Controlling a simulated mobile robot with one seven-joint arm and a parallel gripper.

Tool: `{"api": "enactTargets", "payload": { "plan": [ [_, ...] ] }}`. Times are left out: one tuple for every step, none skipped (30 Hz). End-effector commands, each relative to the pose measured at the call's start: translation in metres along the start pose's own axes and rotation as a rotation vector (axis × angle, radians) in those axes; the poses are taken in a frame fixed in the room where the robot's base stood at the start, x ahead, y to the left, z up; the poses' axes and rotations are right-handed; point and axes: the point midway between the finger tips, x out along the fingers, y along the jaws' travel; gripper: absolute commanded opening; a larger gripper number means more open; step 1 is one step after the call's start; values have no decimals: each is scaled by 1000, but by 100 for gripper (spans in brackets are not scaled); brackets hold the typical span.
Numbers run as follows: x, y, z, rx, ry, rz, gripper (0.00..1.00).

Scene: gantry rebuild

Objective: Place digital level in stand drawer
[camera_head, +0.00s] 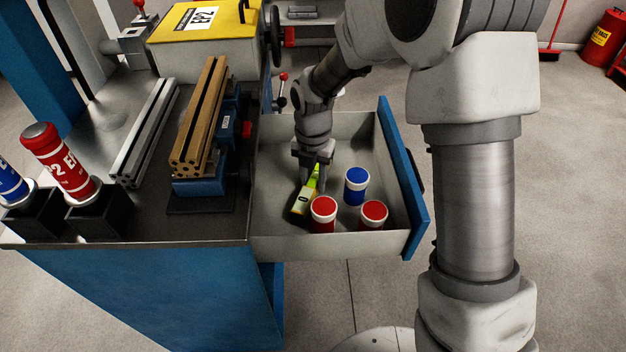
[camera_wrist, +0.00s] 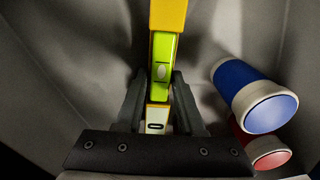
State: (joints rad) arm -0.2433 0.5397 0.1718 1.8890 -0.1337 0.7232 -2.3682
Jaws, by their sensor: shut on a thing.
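The digital level (camera_head: 302,203) is a yellow bar with a green section and dark end. It is inside the open stand drawer (camera_head: 280,243), near the drawer's left side. My gripper (camera_head: 316,178) reaches down into the drawer and is shut on the level. In the wrist view the level (camera_wrist: 163,70) runs between the two fingers of my gripper (camera_wrist: 157,90). The fingers hide part of it. I cannot tell whether the level touches the drawer floor.
A blue can (camera_head: 356,187) and two red cans (camera_head: 323,212), (camera_head: 374,214) stand in the drawer right of and in front of the level. The bench top (camera_head: 150,215) left of the drawer holds metal profiles (camera_head: 200,120). The drawer's back right is clear.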

Motion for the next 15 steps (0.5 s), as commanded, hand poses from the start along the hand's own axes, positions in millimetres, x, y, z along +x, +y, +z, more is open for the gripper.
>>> {"api": "enactTargets", "payload": {
  "plan": [
    [1, 0, 0, 0, 0, 0, 0],
    [2, 0, 0, 0, 0, 1, 0],
    [3, 0, 0, 0, 0, 1, 0],
    [4, 0, 0, 0, 0, 0, 39],
    [3, 0, 0, 0, 0, 0, 44],
    [3, 0, 0, 0, 0, 0, 52],
    [3, 0, 0, 0, 0, 0, 57],
    [3, 0, 0, 0, 0, 0, 62],
    [3, 0, 0, 0, 0, 0, 67],
    [3, 0, 0, 0, 0, 0, 67],
    [3, 0, 0, 0, 0, 0, 67],
    [3, 0, 0, 0, 0, 0, 67],
    [3, 0, 0, 0, 0, 0, 67],
    [3, 0, 0, 0, 0, 0, 67],
    [3, 0, 0, 0, 0, 0, 67]
  ]
}}
